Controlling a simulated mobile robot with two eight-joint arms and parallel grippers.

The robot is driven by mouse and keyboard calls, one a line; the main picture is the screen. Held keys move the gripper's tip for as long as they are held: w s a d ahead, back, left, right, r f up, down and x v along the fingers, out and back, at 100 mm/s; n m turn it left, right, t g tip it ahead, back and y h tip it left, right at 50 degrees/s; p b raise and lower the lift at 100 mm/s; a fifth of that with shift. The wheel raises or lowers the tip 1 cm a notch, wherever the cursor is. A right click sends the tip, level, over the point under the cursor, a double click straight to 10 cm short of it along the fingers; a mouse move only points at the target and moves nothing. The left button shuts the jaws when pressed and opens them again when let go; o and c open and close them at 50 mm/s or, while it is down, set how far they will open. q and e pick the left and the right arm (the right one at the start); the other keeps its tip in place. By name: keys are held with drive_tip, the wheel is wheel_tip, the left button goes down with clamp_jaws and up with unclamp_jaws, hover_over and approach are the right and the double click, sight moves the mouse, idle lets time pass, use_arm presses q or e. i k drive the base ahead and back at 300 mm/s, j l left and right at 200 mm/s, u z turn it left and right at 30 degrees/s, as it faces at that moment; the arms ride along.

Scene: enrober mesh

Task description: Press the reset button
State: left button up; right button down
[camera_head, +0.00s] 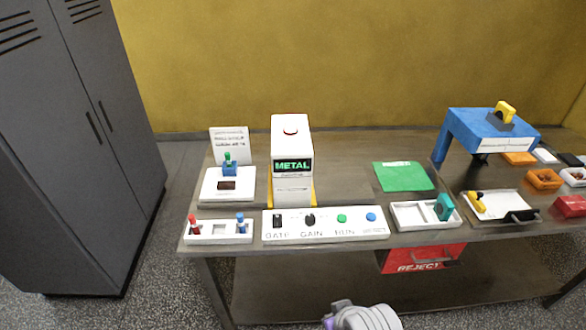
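The reset button (371,217) is a small round blue button at the right end of a white control panel (325,232) near the table's front edge. The blurred label under it seems to read RESET. To its left are a green RUN button (342,218), a black GAIN knob (309,220) and a black GATE switch (277,221). Nothing covers the blue button. A rounded grey-white part of my own arm shows at the bottom edge, well below the panel. No gripper fingers are in view.
A white detector (292,155) showing METAL stands behind the panel. A white tray with red and blue pegs (218,239) lies left. A white tray with a teal piece (405,215) lies right. A red REJECT bin (405,262) hangs below the table edge.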

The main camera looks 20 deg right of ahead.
sight(371, 216)
drive_tip(key=z, duration=1.3)
